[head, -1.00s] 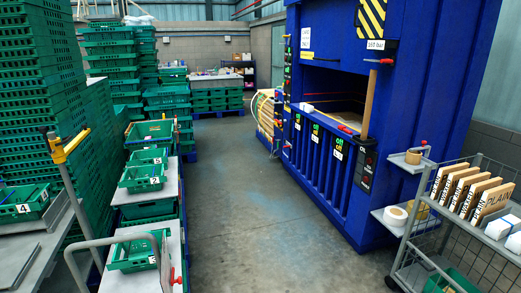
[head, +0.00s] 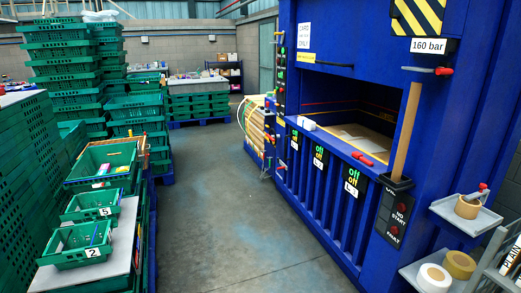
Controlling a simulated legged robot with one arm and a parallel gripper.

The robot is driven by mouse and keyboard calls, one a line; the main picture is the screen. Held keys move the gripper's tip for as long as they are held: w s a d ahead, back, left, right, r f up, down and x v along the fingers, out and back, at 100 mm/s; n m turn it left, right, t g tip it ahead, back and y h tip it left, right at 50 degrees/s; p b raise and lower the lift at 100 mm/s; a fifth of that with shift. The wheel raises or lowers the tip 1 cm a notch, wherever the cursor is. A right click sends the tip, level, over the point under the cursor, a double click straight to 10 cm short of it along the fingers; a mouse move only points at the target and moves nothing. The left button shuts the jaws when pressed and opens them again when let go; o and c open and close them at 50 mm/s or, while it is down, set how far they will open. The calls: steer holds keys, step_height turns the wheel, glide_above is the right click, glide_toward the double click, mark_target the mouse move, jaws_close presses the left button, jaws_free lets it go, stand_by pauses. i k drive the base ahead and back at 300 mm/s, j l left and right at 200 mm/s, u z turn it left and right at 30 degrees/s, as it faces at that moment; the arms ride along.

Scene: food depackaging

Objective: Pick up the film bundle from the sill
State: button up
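A blue baler (head: 345,190) stands on the right with an open chamber. Its sill (head: 335,139) runs along the lower edge of the opening. A small white object (head: 306,123), which looks like the film bundle, lies at the left end of the sill. A red item (head: 362,158) is on the right part of the sill. My gripper is not in view.
Open grey floor (head: 225,200) runs up the middle. Green crates numbered 5 (head: 92,206) and 2 (head: 75,245) stand on the left, with tall crate stacks (head: 75,65) behind. Shelves with tape rolls (head: 460,264) stick out at right. A brown post (head: 406,130) stands by the opening.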

mark_target(307, 124)
steer(key=i, duration=1.9)
steer(key=i+z, duration=0.1)
steer(key=i, duration=0.5)
steer(key=i+j+z, duration=0.1)
steer(key=i, duration=0.55)
steer(key=i+j+z, duration=0.15)
steer(key=i, duration=0.45)
steer(key=i+j+z, duration=0.3)
steer(key=i+z, duration=0.15)
steer(key=i+j+z, duration=0.4)
steer(key=i+j, duration=0.1)
steer(key=i, duration=0.1)
